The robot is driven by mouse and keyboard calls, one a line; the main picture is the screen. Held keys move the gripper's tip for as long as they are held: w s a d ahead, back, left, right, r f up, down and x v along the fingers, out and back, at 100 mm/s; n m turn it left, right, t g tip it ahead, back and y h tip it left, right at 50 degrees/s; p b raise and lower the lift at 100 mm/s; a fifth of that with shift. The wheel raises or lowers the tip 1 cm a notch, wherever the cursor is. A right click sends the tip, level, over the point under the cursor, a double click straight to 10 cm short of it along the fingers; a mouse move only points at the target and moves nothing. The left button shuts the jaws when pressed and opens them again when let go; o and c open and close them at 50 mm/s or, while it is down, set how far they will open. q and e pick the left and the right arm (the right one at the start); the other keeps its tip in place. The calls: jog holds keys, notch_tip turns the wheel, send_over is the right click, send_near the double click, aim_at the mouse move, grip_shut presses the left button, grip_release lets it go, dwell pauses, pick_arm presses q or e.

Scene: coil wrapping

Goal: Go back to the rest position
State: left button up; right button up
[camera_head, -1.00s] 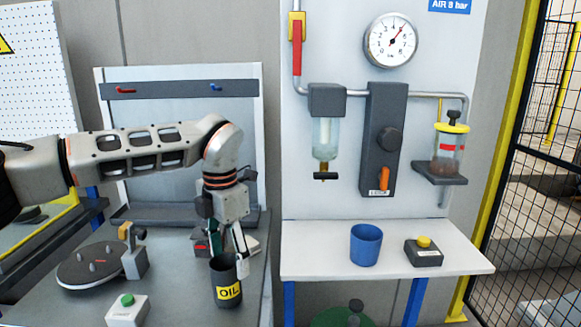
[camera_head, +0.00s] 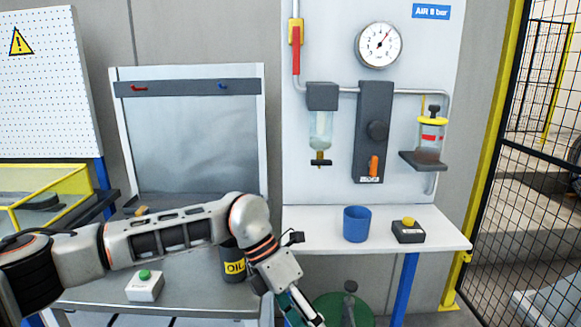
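My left arm comes in from the left and crosses in front of the grey workbench. My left gripper (camera_head: 303,312) points down past the bench's right edge, at the bottom of the view. Its fingertips are cut off or hard to make out, so I cannot tell whether it is open or shut. A dark can labelled OIL (camera_head: 234,266) stands on the bench behind the wrist, partly hidden by the arm. My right gripper is not in view.
A blue cup (camera_head: 357,224) and a black box with a yellow button (camera_head: 408,231) stand on the white shelf (camera_head: 318,239). A box with a green button (camera_head: 145,285) is on the bench. A green round object (camera_head: 335,312) is below the shelf. A mesh fence (camera_head: 535,190) stands right.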

pick_arm(q)
jog(key=s+d+r+n+g+h, duration=0.1)
jog(key=s+d+r+g+h, duration=0.15)
jog(key=s+d+h, duration=0.5)
jog(key=d+r+n+t+h, duration=0.3)
jog(key=d+r+n+h, duration=0.2)
jog(key=d+n+h, duration=0.15)
jog(key=w+a+f+n+t+y, duration=0.4)
jog(key=a+f+n+t, duration=0.4)
jog(key=n, duration=0.4)
jog(key=w+a+f+n+t+y, duration=0.3)
jog(key=w+a+f+n+t, duration=0.2)
jog(key=a+n+t, duration=0.55)
jog(key=s+a+f+n+g+y, duration=0.2)
jog(key=s+a+f+n+y, duration=0.3)
jog(key=s+a+f, duration=0.3)
jog(key=s+a+f+n+g+y+p, duration=0.1)
jog(key=s+a+f+n+y, duration=0.4)
jog(key=f, duration=1.2)
jog(key=s+a+n+g, duration=0.1)
jog(key=s+a+n, duration=0.1)
jog(key=s+a, duration=0.2)
jog(key=shift+a+n+g, duration=0.3)
jog(key=shift+a, duration=0.8)
jog(key=shift+s+f, duration=0.1)
